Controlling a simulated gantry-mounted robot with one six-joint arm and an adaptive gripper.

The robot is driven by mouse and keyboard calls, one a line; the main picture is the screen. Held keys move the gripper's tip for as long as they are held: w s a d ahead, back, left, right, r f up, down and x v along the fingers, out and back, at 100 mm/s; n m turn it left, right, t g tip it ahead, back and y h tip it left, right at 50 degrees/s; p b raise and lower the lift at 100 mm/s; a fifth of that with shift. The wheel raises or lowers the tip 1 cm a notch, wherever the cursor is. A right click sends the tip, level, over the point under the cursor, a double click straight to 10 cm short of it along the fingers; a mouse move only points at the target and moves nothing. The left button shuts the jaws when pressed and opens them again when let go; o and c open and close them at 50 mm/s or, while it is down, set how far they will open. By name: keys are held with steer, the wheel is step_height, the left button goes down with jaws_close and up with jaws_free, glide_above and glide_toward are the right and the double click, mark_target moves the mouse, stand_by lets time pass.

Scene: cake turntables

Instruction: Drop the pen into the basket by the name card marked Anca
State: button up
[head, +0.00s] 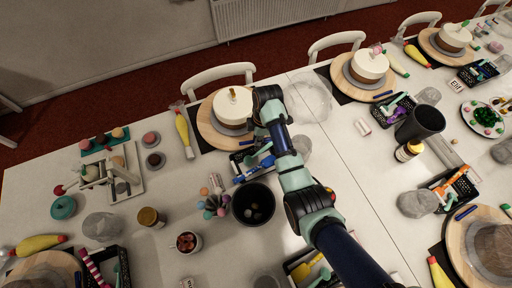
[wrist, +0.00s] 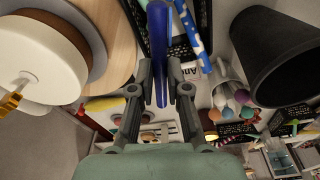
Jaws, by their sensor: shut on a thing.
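My gripper (wrist: 160,82) is shut on a blue pen (wrist: 159,40), which lies lengthwise between its two fingers in the wrist view. A black mesh basket (wrist: 180,50) shows behind the pen; the height of the pen over it is hard to tell. A white name card (wrist: 191,73) beside the basket shows the letters "An", with the rest cut off by a finger. In the head view my arm reaches over the table to beside the cake, and partly hides the basket.
A white cake (head: 232,104) on a wooden turntable stands behind the basket. A dark pot (head: 253,203) and a cup of coloured-tip tools (head: 213,203) stand in front. A yellow piping bag (head: 184,132) lies to the left. Other stations crowd the right.

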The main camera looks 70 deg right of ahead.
step_height(320, 180, down, 6)
steer(key=b, duration=0.5)
steer(key=shift+r+b, duration=0.2)
steer(key=shift+b, duration=0.2)
steer(key=o, duration=0.8)
steer(key=shift+o, duration=0.2)
